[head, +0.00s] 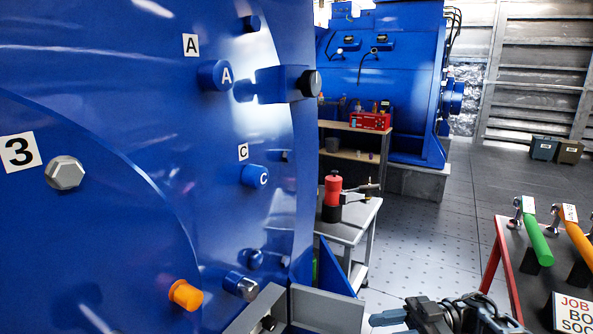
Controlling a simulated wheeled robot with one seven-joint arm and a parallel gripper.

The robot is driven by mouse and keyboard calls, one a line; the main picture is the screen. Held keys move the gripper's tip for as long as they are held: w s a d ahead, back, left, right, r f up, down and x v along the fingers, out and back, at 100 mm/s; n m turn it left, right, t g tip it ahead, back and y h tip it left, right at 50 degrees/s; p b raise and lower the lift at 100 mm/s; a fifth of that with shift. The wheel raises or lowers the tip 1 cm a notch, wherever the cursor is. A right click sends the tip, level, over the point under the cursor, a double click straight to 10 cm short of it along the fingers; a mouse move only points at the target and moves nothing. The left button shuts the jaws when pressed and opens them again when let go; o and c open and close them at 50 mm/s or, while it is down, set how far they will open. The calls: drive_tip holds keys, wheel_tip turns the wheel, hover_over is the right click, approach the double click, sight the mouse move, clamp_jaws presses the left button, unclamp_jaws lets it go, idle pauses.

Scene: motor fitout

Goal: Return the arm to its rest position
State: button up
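My gripper (388,318) shows at the bottom edge of the head view, right of centre, with its fingers toward the left. The frame's lower edge cuts off part of it and most of my arm. I cannot tell whether it is open or shut, and no held object shows. It is in front of the blue motor housing (110,120) and to the right of its grey lower ledge (325,308).
The housing carries blue caps A (215,76) and C (254,176) and an orange cap (185,295). A grey cart (345,232) bears a red-and-black tool (332,198). A red-edged table (510,265) at right holds a green-handled tool (536,238). Open floor (425,240) lies between.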

drive_tip(key=s+a+m+t+y, duration=0.1)
drive_tip(key=s+a+t+y, duration=0.15)
drive_tip(key=a, duration=0.45)
drive_tip(key=s+a+t+y, duration=0.2)
drive_tip(key=s+a, duration=0.1)
drive_tip(key=a, duration=0.3)
drive_tip(key=s+a+r+m+t+h+p, duration=0.25)
drive_tip(key=s+m+t, duration=0.65)
drive_tip(key=t, duration=0.7)
drive_tip(key=s+d+r+m+h, duration=0.2)
drive_tip(key=s+d+h, duration=0.4)
drive_tip(key=s, duration=0.4)
drive_tip(key=s+d+r+m+g+h, duration=0.1)
drive_tip(key=s+d+r+m+h, duration=0.2)
drive_tip(key=s+d+m+h, duration=0.2)
drive_tip(key=s+d+r+m+g+h+p, duration=0.1)
drive_tip(key=s+d+r+m+h, duration=0.1)
drive_tip(key=s+d+h, duration=0.7)
drive_tip(key=s+m, duration=0.1)
drive_tip(key=s, duration=0.4)
drive_tip(key=shift+s+r+m+h, duration=0.2)
drive_tip(key=shift+s+m+h, duration=0.1)
drive_tip(key=shift+m, duration=0.1)
drive_tip(key=shift+g, duration=0.25)
